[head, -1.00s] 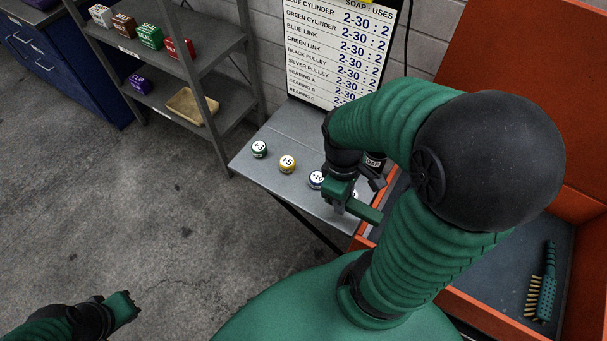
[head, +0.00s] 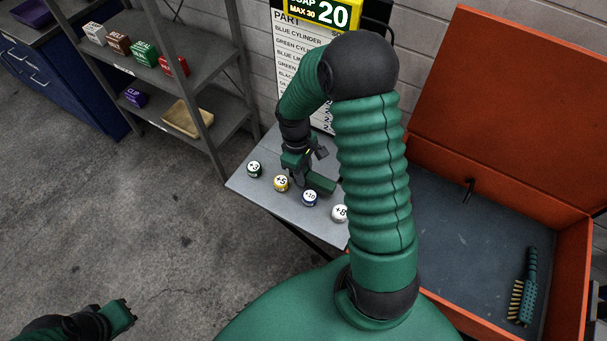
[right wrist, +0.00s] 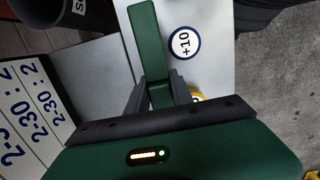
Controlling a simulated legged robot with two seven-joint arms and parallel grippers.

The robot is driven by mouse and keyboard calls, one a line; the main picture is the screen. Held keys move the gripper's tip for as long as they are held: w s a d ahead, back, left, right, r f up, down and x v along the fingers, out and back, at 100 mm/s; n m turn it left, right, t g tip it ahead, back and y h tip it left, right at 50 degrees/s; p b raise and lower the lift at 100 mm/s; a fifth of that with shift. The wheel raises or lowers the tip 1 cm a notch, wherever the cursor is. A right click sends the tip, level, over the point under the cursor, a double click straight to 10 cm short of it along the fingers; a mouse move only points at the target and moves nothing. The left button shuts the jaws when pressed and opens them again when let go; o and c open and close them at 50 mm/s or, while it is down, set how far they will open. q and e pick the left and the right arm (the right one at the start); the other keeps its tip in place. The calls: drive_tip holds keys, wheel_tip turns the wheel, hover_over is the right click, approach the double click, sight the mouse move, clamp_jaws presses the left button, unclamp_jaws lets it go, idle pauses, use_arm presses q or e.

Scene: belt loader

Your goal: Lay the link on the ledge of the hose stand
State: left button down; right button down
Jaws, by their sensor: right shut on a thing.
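My right gripper (head: 300,174) is shut on a green link (head: 320,183), a bar held over the grey table behind the +10 disc. In the right wrist view the link (right wrist: 146,40) sticks out from between the dark fingers (right wrist: 157,88), beside the +10 disc. I cannot make out a ledge of the hose stand in these frames. A dark round thing with a white label (right wrist: 84,10) is cut off at the top of the right wrist view. My left gripper (head: 124,314) is at the lower left over the floor, away from everything; its jaws are unclear.
Labelled discs, +3 (head: 254,168), +5 (head: 281,184), +10 (head: 310,198) and +8 (head: 340,213), stand on the grey table (head: 245,186). Behind it is a sign board (head: 290,62). An orange bin (head: 480,150) with a brush (head: 525,290) is right; shelves (head: 195,60) are left.

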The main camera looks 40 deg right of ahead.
drive_tip(key=shift+d+f, duration=0.15)
drive_tip(key=shift+f, duration=0.75)
drive_tip(key=shift+a, duration=0.4)
drive_tip(key=c, duration=1.3)
unclamp_jaws()
drive_tip(key=shift+a, duration=0.1)
drive_tip(key=shift+o, duration=0.9)
drive_tip(key=shift+s, duration=0.1)
drive_tip(key=shift+d, duration=0.2)
drive_tip(key=shift+f, duration=0.1)
